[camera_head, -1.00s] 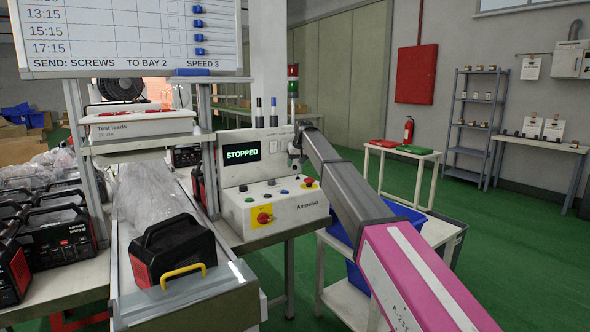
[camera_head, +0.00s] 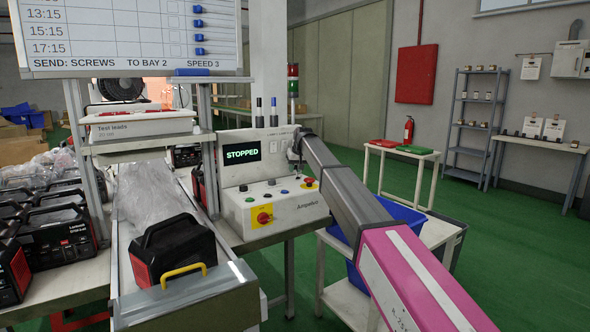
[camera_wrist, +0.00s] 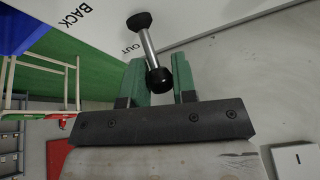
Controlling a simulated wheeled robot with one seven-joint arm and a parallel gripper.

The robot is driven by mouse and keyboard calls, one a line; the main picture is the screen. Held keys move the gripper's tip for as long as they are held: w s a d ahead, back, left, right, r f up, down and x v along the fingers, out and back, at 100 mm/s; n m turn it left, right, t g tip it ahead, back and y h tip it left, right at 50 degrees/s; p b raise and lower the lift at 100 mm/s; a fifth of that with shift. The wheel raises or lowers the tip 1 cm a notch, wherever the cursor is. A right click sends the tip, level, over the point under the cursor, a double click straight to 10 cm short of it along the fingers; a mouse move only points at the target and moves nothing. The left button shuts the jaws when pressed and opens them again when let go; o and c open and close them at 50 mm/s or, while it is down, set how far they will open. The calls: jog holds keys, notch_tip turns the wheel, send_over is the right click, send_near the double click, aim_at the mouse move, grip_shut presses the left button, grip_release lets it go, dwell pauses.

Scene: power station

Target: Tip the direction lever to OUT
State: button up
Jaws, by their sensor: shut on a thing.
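The direction lever (camera_wrist: 148,46) shows in the wrist view as a metal rod with a black knob (camera_wrist: 160,80) at the near end and a black piece (camera_wrist: 138,21) at the far end. The printed word OUT (camera_wrist: 132,50) is beside the rod, and BACK (camera_wrist: 75,14) is further left. My gripper (camera_wrist: 160,77), with green fingers, is shut on the knob. In the head view my gripper (camera_head: 296,157) is at the right side of the white control box (camera_head: 285,210). The lever is too small and covered there to read its tilt.
The box's screen (camera_head: 242,154) reads STOPPED. A red mushroom button (camera_head: 309,181) and a yellow-backed red switch (camera_head: 263,216) are close by. A black-and-red unit (camera_head: 172,252) sits on the conveyor at left. A blue bin (camera_head: 395,222) is under my arm.

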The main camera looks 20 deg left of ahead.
jog(key=shift+s+d+r+t+y, duration=0.1)
jog(key=shift+s+d+t+y, duration=0.5)
jog(key=shift+t+y, duration=0.25)
jog(key=shift+d+r+t+y, duration=0.15)
jog(key=shift+t+y, duration=0.3)
jog(key=shift+y, duration=0.1)
jog(key=o, duration=0.9)
jog(key=v, duration=1)
jog(key=shift+s+d+r, duration=0.2)
jog(key=shift+s+r, duration=0.05)
